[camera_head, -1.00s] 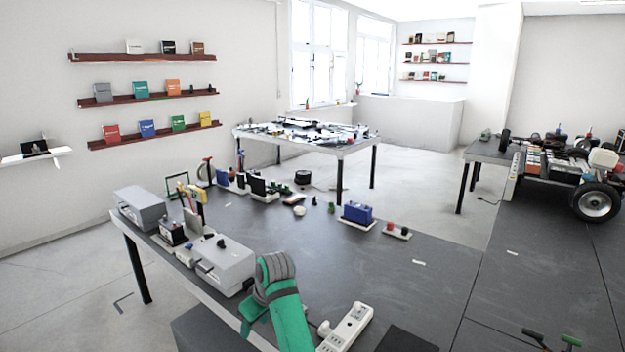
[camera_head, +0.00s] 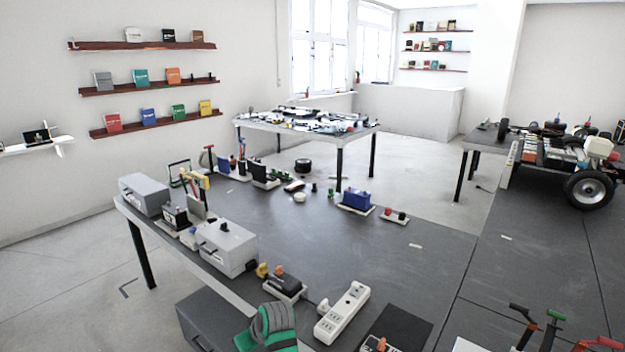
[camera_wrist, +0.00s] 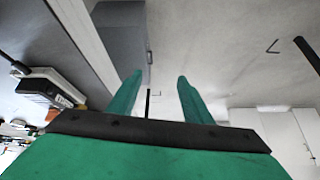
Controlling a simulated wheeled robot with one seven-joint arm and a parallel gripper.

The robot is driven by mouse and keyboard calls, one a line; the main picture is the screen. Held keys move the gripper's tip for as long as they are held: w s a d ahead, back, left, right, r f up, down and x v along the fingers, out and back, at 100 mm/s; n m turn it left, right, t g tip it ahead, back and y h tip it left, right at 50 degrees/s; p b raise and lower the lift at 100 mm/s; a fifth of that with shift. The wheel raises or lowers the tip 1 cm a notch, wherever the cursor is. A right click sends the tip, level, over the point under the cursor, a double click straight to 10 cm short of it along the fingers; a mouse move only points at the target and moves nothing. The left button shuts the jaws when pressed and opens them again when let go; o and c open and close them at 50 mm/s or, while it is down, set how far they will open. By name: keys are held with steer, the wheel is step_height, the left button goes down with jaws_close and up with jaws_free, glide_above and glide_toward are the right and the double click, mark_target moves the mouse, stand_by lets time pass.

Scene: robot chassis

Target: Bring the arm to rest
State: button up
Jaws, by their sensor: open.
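My gripper (camera_wrist: 156,95) shows in the wrist view as two green fingers, set apart with nothing between them. A green and grey part of my arm (camera_head: 268,332) shows at the bottom edge of the head view, in front of the dark workbench (camera_head: 330,250). My fingertips cannot be made out in the head view. In the wrist view the fingers point past the bench edge, with pale floor beyond them.
Near my arm on the bench are a white power strip (camera_head: 342,313), a black-and-orange device (camera_head: 285,285) and a grey box (camera_head: 228,247). A dark grey cabinet (camera_head: 205,318) stands below the bench edge. The bench middle is largely clear.

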steer(key=s+f+m+t, duration=0.3)
steer(key=s+f+m, duration=0.1)
steer(key=s+f, duration=0.85)
steer(key=s+d+f+m+t+h, duration=0.1)
steer(key=s+d+f+m+t, duration=0.15)
steer(key=s, duration=0.35)
steer(key=s+d+f+m+t, duration=0.1)
steer(key=s+d, duration=0.3)
steer(key=s, duration=0.3)
steer(key=s+d+r+m+t+h, duration=0.1)
steer(key=s+d+r, duration=0.1)
steer(key=s+d, duration=0.35)
steer(key=s+d+r+m+t+h, duration=0.1)
steer(key=s+d+r+h, duration=0.15)
steer(key=s, duration=0.65)
steer(key=s+d+r+t, duration=0.2)
steer(key=s+d+r, duration=0.2)
steer(key=s+r, duration=0.7)
step_height(320, 180, up, 2)
steer(key=shift+s+d+r+n, duration=0.15)
steer(key=shift+s+n, duration=0.2)
steer(key=shift+s, duration=0.05)
steer(key=shift+s+r+t+h, duration=0.1)
steer(key=shift+r+t+h, duration=0.05)
steer(key=shift+t+h, duration=0.1)
steer(key=shift+c, duration=0.3)
steer(key=c, duration=0.3)
